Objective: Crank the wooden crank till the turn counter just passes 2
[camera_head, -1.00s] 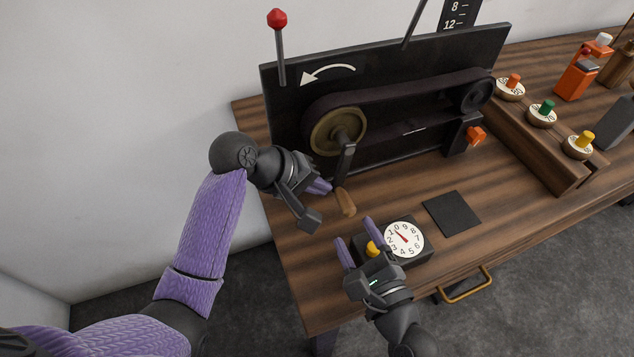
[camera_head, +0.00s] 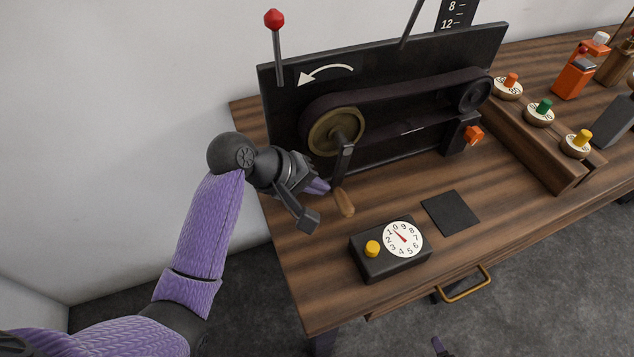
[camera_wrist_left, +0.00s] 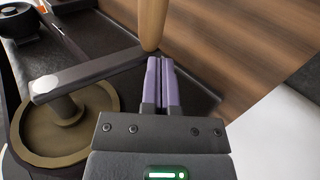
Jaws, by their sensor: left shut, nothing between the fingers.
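The wooden crank handle (camera_head: 344,203) hangs low at the end of a dark crank arm (camera_head: 343,162) on the brass pulley (camera_head: 336,131). The handle also shows at the top of the left wrist view (camera_wrist_left: 153,22). My left gripper (camera_head: 318,187) is shut and empty, its purple fingertips (camera_wrist_left: 160,62) close beside the handle; contact cannot be told. The turn counter (camera_head: 403,239) is a white dial on a black box, its red needle pointing up-left near 1.
A yellow button (camera_head: 372,248) is on the counter box. A dark pad (camera_head: 451,213) lies right of it. The black panel (camera_head: 290,120) bears a counter-clockwise arrow, belt and red-knobbed lever (camera_head: 274,19). Knobs (camera_head: 540,113) line a wooden ledge at right.

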